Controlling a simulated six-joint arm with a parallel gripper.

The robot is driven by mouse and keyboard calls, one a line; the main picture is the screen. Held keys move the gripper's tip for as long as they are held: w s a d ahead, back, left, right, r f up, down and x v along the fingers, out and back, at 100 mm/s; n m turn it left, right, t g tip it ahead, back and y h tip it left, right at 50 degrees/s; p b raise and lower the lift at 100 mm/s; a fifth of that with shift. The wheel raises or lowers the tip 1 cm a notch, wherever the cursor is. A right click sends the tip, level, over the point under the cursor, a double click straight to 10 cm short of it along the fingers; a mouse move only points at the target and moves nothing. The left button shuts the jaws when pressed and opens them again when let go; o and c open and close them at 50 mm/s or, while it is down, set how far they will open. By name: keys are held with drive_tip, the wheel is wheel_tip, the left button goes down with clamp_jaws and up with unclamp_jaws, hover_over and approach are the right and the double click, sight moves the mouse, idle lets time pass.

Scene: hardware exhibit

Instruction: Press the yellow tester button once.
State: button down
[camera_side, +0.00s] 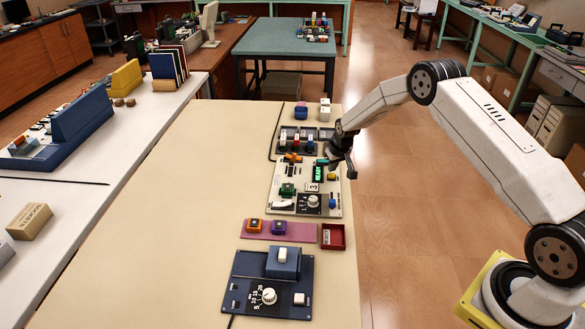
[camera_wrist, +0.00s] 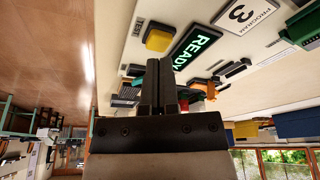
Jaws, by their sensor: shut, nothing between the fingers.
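The yellow button (camera_side: 332,177) is on the right part of the pale tester panel (camera_side: 277,181), next to a lit green READY display (camera_side: 318,172). In the wrist view, the square yellow button (camera_wrist: 158,38) stands on a dark base, left of the READY display (camera_wrist: 197,48). My gripper (camera_wrist: 159,62) is shut and empty; its fingertips show just below the button in that picture. In the side view, my gripper (camera_side: 351,173) is by the panel's right edge, near the button. I see no contact; the exact gap is unclear.
The panel also carries a program card showing 3 (camera_wrist: 240,14), a green switch block (camera_side: 287,189) and a dial (camera_side: 313,201). Other components stand behind it. A pink strip (camera_side: 279,236), red tray (camera_side: 333,236) and blue timer unit (camera_side: 262,276) lie in front. The table's left side is clear.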

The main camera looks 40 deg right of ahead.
sight(332, 176)
drive_tip(key=shift+f, duration=0.9)
idle(0.8)
drive_tip(key=shift+r, duration=3.55)
drive_tip(key=shift+s+a+r, duration=0.15)
drive_tip(key=shift+a+r, duration=0.05)
drive_tip(key=shift+a, duration=0.05)
drive_tip(key=s+a+r+n, duration=0.1)
drive_tip(key=s+a+r, duration=0.2)
drive_tip(key=s, duration=0.7)
drive_tip(key=s+a+r+n, duration=0.1)
drive_tip(key=s+a+r, duration=0.3)
drive_tip(key=s+a, duration=0.4)
drive_tip(key=s+a+r+n, duration=0.1)
drive_tip(key=s+a+r, duration=0.3)
drive_tip(key=s, duration=0.8)
drive_tip(key=shift+a+g+y, duration=0.3)
drive_tip(key=shift+a+y, duration=0.1)
drive_tip(key=shift+a, duration=0.85)
